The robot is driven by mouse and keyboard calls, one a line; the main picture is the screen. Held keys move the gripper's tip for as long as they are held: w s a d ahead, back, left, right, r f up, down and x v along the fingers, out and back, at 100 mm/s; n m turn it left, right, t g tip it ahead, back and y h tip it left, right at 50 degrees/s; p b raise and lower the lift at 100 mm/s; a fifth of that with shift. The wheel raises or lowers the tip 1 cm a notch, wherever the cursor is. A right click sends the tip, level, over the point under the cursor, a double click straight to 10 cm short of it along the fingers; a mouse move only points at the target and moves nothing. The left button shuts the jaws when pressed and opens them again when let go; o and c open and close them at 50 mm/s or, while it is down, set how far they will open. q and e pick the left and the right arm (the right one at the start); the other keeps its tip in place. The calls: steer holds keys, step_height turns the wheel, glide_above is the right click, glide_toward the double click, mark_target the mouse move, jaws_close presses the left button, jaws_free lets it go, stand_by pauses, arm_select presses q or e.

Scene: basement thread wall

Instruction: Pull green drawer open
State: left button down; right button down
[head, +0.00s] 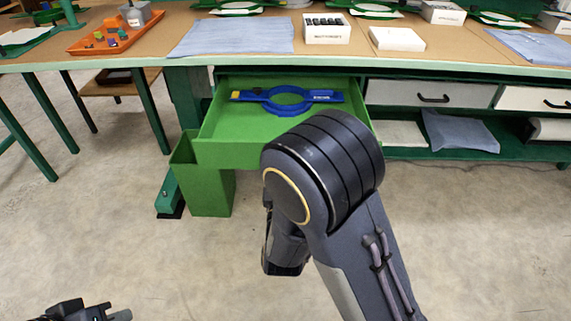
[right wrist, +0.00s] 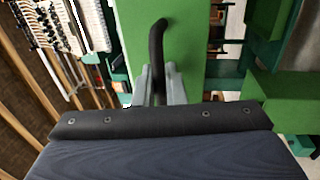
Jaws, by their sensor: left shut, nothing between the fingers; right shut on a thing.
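The green drawer (head: 231,153) under the workbench stands open in the head view. A blue ring-shaped tool (head: 318,96) with a yellow end lies inside it. My right arm covers part of the drawer's front and its handle in the head view, and hides the right gripper there. In the right wrist view my right gripper (right wrist: 160,88) is shut on the black drawer handle (right wrist: 157,42), with the green drawer front (right wrist: 187,38) behind it. My left gripper (head: 95,312) is at the bottom left of the head view, shut and empty, far from the drawer.
The workbench (head: 350,59) carries an orange tray (head: 112,45) and white boxes (head: 327,29). A green bin (head: 208,189) stands on the floor left of the drawer. White drawers (head: 400,93) are to the right. The floor in front is clear.

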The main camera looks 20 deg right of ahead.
steer(key=c, duration=1.9)
jaws_free()
steer(key=v, duration=0.7)
steer(key=shift+s+a+f+p, duration=0.1)
steer(key=shift+s+p, duration=0.25)
steer(key=shift+p, duration=0.05)
